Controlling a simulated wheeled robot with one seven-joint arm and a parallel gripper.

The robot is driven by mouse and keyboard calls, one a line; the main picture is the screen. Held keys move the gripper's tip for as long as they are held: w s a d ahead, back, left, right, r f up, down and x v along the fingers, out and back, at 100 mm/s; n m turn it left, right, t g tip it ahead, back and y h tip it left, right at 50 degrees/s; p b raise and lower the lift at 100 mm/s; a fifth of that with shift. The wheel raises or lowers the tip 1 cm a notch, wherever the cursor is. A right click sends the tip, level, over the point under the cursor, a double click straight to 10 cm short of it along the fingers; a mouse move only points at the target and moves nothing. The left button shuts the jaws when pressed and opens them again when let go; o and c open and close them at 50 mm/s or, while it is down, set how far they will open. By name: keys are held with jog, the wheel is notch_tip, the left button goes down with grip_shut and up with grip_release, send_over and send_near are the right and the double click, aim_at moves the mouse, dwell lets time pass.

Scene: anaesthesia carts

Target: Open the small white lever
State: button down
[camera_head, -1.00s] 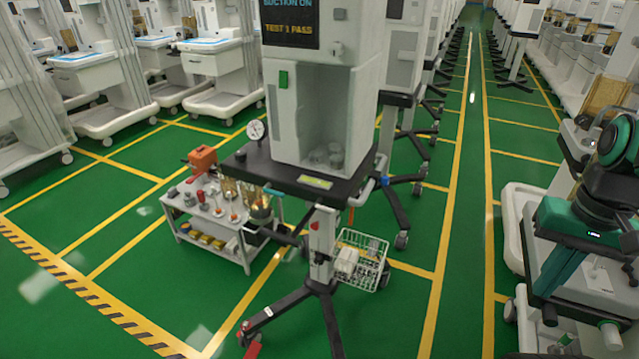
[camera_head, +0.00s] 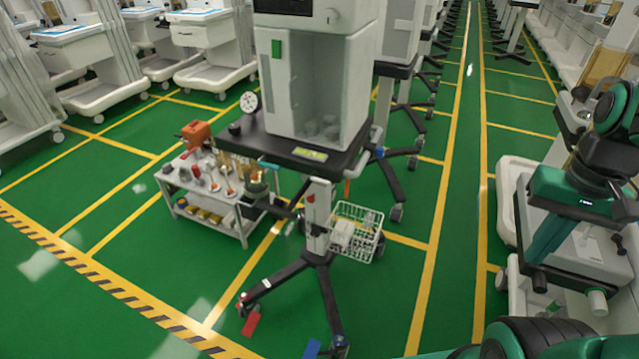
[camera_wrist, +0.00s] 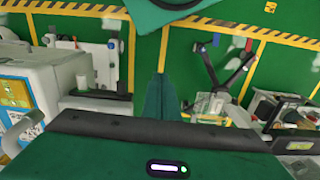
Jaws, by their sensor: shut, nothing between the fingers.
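I cannot single out the small white lever for sure in either view. The nearest cart, a white machine (camera_head: 318,85) on a black shelf and wheeled stand, stands upright in the middle of the head view. A small pale mark (camera_head: 267,283) shows on one of its black legs, too small to make out. My gripper (camera_wrist: 160,98) shows in the wrist view as two dark green fingers, shut together with nothing between them. It hangs above the green floor, apart from the objects around it. In the head view my arm is at the right, and the fingertips cannot be made out.
A low white table (camera_head: 212,205) with tools and an orange box (camera_head: 196,134) stands left of the cart. A wire basket (camera_head: 357,232) hangs on its stand, and a red pedal (camera_head: 250,324) is at its foot. Green floor is clear at front left and in the right aisle.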

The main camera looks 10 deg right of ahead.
jog(key=c, duration=2.4)
grip_release()
jog(key=shift+c, duration=0.2)
jog(key=o, duration=0.5)
jog(key=shift+s+r, duration=0.15)
jog(key=shift+s, duration=0.25)
jog(key=shift+o, duration=0.6)
jog(key=n+t+y, duration=0.3)
jog(key=t+y, duration=0.6)
jog(key=y, duration=0.6)
send_near(315, 179)
jog(key=x, duration=1.1)
jog(key=shift+w+f, duration=0.3)
jog(key=shift+w, duration=0.05)
